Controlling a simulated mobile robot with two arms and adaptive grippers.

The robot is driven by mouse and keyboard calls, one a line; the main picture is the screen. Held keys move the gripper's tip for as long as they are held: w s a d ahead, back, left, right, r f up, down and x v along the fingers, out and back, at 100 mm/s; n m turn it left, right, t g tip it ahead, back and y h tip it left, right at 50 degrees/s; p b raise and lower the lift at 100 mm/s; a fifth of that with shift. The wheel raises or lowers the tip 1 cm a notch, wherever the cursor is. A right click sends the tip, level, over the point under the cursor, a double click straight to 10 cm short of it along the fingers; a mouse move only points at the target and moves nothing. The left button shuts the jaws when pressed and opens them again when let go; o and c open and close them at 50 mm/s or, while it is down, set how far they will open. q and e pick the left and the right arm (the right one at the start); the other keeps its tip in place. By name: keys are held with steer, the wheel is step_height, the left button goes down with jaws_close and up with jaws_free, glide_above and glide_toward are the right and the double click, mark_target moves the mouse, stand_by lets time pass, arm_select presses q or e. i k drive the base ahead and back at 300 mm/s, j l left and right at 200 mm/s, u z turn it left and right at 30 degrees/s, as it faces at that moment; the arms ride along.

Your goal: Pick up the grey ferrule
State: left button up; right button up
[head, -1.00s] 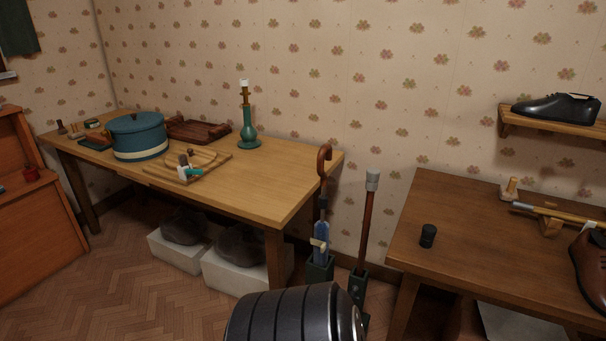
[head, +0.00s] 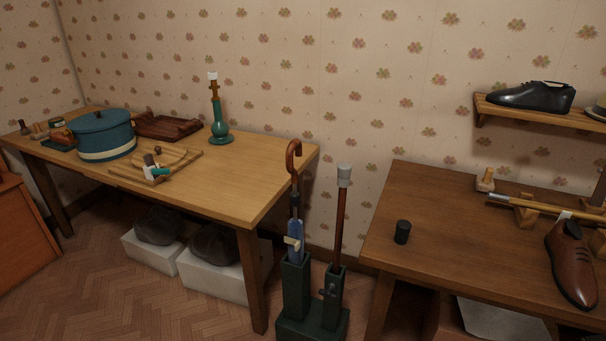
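A light grey cap (head: 344,175) sits on the top end of a brown stick (head: 340,230) standing upright in a dark green stand (head: 312,322); it is the greyest ferrule-like piece in view. A small black or very dark grey cylinder (head: 402,232) stands upright on the right-hand table; I cannot tell whether it is also a ferrule. Neither of my grippers is in view.
A cane with a curved handle (head: 293,165) stands beside the stick. The right table (head: 450,235) holds a brown shoe (head: 572,268) and a rod on a wooden rest. The left table (head: 240,185) holds a blue round box (head: 103,135). Floor shows at lower left.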

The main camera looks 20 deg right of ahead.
mark_target(343, 169)
steer(key=z, duration=0.75)
